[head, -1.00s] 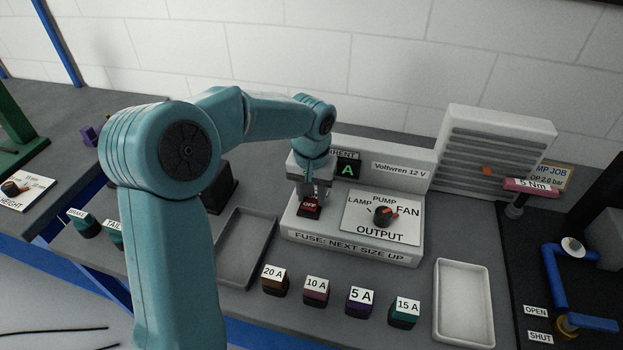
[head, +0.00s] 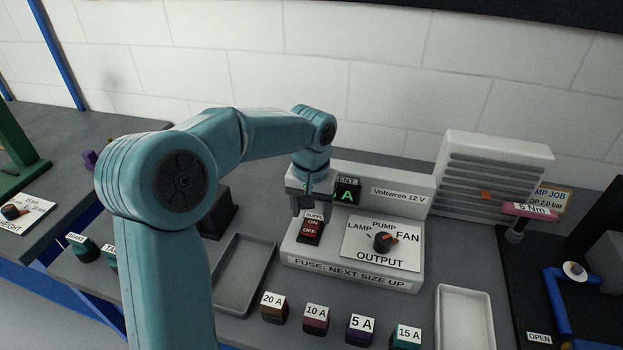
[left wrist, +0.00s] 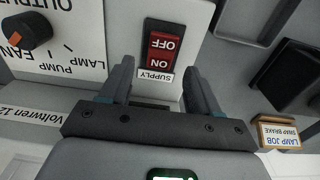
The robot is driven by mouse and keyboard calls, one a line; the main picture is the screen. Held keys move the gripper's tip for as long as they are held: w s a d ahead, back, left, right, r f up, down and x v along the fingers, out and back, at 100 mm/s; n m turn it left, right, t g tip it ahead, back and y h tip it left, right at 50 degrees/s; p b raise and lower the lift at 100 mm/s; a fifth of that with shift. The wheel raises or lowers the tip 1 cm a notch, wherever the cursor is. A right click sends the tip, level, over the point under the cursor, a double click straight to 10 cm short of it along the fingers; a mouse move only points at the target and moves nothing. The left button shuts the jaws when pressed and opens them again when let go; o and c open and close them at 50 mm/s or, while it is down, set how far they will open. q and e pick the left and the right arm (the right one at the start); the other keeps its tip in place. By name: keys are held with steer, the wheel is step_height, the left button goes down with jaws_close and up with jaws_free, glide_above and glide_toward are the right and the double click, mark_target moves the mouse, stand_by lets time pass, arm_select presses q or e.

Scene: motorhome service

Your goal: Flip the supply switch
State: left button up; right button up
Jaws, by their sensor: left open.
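The supply switch (head: 310,229) is a red rocker marked ON and OFF in a dark frame, on the left of the white Voltwren 12 V unit (head: 296,247). In the left wrist view the switch (left wrist: 162,50) appears upside down, with its SUPPLY label (left wrist: 155,77) beside the ON end. My left gripper (head: 310,210) is above and just behind the switch. In the left wrist view its two fingers (left wrist: 158,84) are apart, with nothing between them, and the switch lies beyond their tips. My right gripper is not in view.
An output knob (head: 383,242) sits right of the switch, its orange pointer toward FAN. A display (head: 347,193) stands behind the switch. Several fuses, including the 10 A one (head: 316,318), stand in front, between a grey tray (head: 244,274) and a white tray (head: 464,290).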

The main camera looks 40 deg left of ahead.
mark_target(311, 227)
arm_select(q)
step_height(311, 227, up, 13)
steer(key=shift+s+r+p, duration=0.15)
steer(key=shift+s+p, duration=0.05)
steer(key=shift+p, duration=0.2)
steer(key=shift+d, duration=0.1)
